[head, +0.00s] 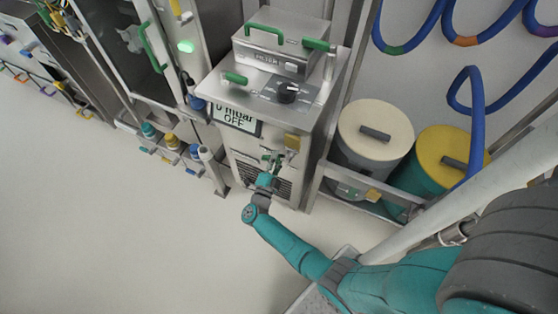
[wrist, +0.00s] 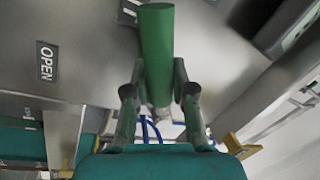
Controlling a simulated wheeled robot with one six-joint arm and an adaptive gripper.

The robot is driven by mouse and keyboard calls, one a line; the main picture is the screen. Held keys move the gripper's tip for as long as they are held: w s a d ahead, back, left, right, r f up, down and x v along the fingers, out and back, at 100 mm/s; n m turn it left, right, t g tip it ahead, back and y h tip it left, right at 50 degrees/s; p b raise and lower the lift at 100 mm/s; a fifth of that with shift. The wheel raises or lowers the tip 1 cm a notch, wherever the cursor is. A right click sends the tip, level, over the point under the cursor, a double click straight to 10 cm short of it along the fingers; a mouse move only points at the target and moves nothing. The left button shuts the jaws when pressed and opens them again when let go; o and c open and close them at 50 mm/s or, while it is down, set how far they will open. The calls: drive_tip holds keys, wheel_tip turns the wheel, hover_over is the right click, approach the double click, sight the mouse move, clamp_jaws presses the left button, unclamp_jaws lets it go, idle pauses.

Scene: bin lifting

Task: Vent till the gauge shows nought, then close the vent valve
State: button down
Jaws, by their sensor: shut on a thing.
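The gauge display (head: 235,116) on the steel cabinet's front edge reads 0 mbar and OFF; the start of its top line is partly cut by the panel edge. In the wrist view a green valve handle (wrist: 157,38) stands between the two fingers of my gripper (wrist: 159,75), which is shut on it. An OPEN label (wrist: 47,62) is on the steel panel left of the handle. In the head view my gripper (head: 270,166) is at the cabinet's front, below the display, and largely hides the valve. I cannot tell the valve's exact position.
A black knob (head: 287,91) and a lidded filter box (head: 275,48) are on the cabinet top. A cream-lidded drum (head: 382,115) and a yellow-lidded drum (head: 455,143) stand at right behind a rail. A green lamp (head: 186,46) is lit at left. The floor in front is clear.

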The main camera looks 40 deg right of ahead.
drive_tip(key=m, duration=0.1)
drive_tip(key=r+m, duration=0.1)
drive_tip(key=m+g, duration=0.1)
drive_tip(key=m, duration=0.1)
drive_tip(key=shift+w+a+r+h, duration=0.1)
drive_tip(key=shift+w+r+h, duration=0.2)
drive_tip(key=shift+h, duration=0.1)
drive_tip(key=shift+r+m+g, duration=0.2)
drive_tip(key=shift+r+m, duration=0.05)
drive_tip(key=shift+m, duration=0.55)
drive_tip(key=shift+r+m+g, duration=0.2)
drive_tip(key=shift+m, duration=0.6)
drive_tip(key=c, duration=0.9)
unclamp_jaws()
drive_tip(key=shift+c, duration=0.2)
drive_tip(key=v, duration=1.2)
drive_tip(key=shift+f, duration=0.1)
